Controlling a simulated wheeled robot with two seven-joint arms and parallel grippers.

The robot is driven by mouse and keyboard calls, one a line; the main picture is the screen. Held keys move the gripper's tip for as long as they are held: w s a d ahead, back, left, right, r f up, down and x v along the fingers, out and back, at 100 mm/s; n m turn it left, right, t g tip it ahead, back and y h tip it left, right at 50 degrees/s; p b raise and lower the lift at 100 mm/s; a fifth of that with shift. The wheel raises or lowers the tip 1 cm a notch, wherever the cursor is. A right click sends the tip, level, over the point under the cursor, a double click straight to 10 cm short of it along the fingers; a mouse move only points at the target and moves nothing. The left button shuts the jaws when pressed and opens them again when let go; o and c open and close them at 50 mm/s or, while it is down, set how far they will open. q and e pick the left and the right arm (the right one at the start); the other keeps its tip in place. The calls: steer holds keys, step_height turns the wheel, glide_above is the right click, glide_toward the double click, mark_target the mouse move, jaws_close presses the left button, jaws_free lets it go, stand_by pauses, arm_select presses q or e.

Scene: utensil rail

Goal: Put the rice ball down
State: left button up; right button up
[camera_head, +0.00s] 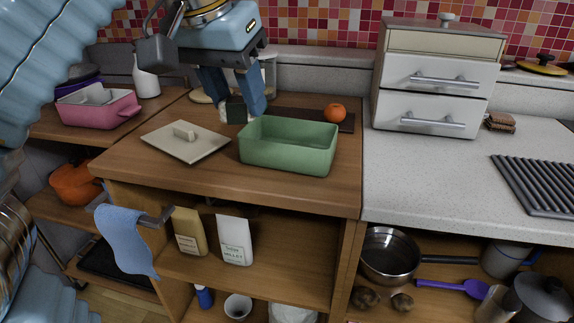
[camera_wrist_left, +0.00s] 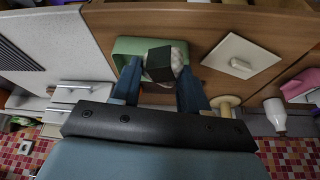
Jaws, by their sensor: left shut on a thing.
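The rice ball (camera_wrist_left: 180,58) is white with a dark wrap and sits between the fingertips of my left gripper (camera_wrist_left: 160,78). In the head view the left gripper (camera_head: 239,108) comes down from above, shut on the rice ball (camera_head: 236,111), mostly its dark wrap showing. It is just behind the left end of the open green box (camera_head: 290,160). I cannot tell whether the rice ball touches the counter. The green box also shows in the left wrist view (camera_wrist_left: 124,48), partly behind the gripper. My right gripper is not in view.
A beige lid (camera_head: 186,142) lies left of the box on the wooden counter (camera_head: 220,180). An orange (camera_head: 334,113) sits on a dark board (camera_head: 300,116) behind the box. A white drawer unit (camera_head: 435,80) stands right. A pink container (camera_head: 98,110) is at the left.

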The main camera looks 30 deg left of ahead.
arm_select(q)
steer(key=shift+w+f, duration=0.15)
steer(key=shift+f, duration=0.15)
steer(key=w+a+f, duration=0.1)
steer(key=w+f, duration=0.1)
steer(key=w, duration=0.1)
steer(key=w+a+f+b, duration=0.1)
steer(key=w+f, duration=0.2)
steer(key=w, duration=0.1)
steer(key=w+f, duration=0.2)
steer(key=w, duration=0.2)
steer(key=shift+a+f+b, duration=0.2)
steer(key=shift+a+b, duration=0.15)
steer(key=shift+a, duration=0.05)
steer(key=shift+w+f, duration=0.15)
steer(key=shift+f, duration=0.1)
steer(key=b+x, duration=0.1)
steer(key=x, duration=0.3)
steer(key=shift+a+f, duration=0.2)
steer(key=shift+f, duration=0.25)
steer(key=shift+f+b, duration=0.1)
steer(key=shift+b, duration=0.2)
steer(key=o, duration=0.8)
